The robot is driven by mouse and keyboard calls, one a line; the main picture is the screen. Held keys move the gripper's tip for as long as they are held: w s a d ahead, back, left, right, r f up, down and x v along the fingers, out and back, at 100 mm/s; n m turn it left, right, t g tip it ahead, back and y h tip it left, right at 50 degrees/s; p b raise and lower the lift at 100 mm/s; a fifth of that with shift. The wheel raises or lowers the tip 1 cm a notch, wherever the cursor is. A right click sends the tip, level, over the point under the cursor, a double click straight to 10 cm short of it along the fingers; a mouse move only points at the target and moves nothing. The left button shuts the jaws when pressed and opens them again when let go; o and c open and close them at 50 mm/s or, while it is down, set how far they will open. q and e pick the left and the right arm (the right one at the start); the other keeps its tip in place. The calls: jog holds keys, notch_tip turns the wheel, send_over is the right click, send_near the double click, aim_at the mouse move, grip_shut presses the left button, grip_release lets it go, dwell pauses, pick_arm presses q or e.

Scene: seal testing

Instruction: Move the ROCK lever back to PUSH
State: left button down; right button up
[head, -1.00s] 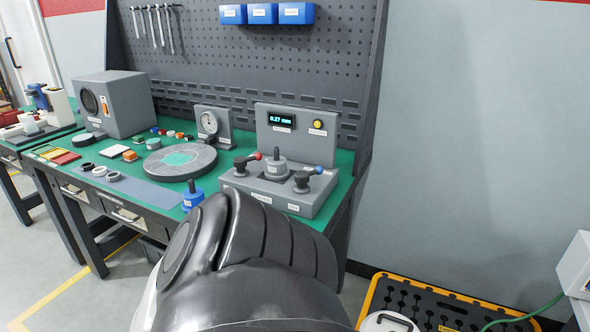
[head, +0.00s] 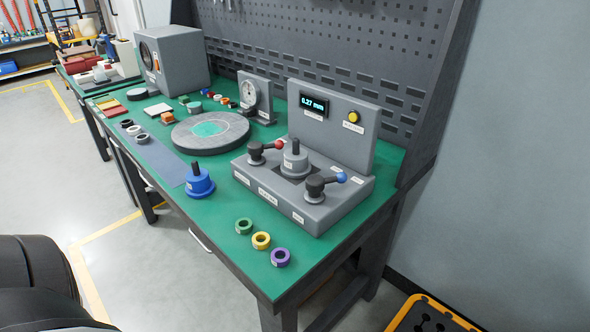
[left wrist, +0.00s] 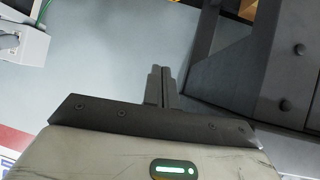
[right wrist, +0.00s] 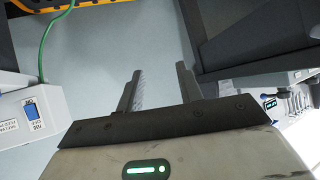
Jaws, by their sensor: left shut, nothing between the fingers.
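The grey test station (head: 300,205) stands on the green bench and carries two dark levers. One lever has a red knob (head: 278,145), the other a blue knob (head: 341,177). My left gripper (left wrist: 161,72) is shut and empty in the left wrist view. My right gripper (right wrist: 160,75) is open and empty in the right wrist view. Both grippers are away from the levers and outside the head view.
A display reading 0.27 mm (head: 314,104) and a yellow button (head: 353,117) are on the station's upright panel. A blue knobbed plug (head: 199,184) and green, yellow (head: 261,241) and purple rings stand in front. A round plate (head: 211,132) lies left.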

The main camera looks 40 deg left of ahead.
jog(key=shift+s+f, duration=0.15)
jog(key=shift+s, duration=0.25)
jog(key=o, duration=0.9)
jog(key=shift+d+r+p, duration=0.1)
jog(key=shift+r+p, duration=0.15)
jog(key=shift+p, duration=0.15)
pick_arm(q)
jog(key=w+a+r+m+t+y, duration=0.1)
jog(key=w+a+r+m+y, duration=0.1)
jog(key=r, duration=0.5)
jog(key=w+a+r+m+t+y, duration=0.1)
jog(key=w+a+r+m+t, duration=0.1)
jog(key=w+r+m, duration=0.3)
jog(key=w+a+r+m+t+y, duration=0.1)
jog(key=w+a+r+m, duration=0.3)
jog(key=r, duration=0.5)
jog(key=shift+a+t+y, duration=0.3)
jog(key=shift+a+y, duration=0.05)
jog(key=shift+y, duration=0.45)
pick_arm(e)
jog(key=shift+o, duration=0.2)
jog(key=shift+d+f, duration=0.1)
jog(key=shift+f, duration=0.05)
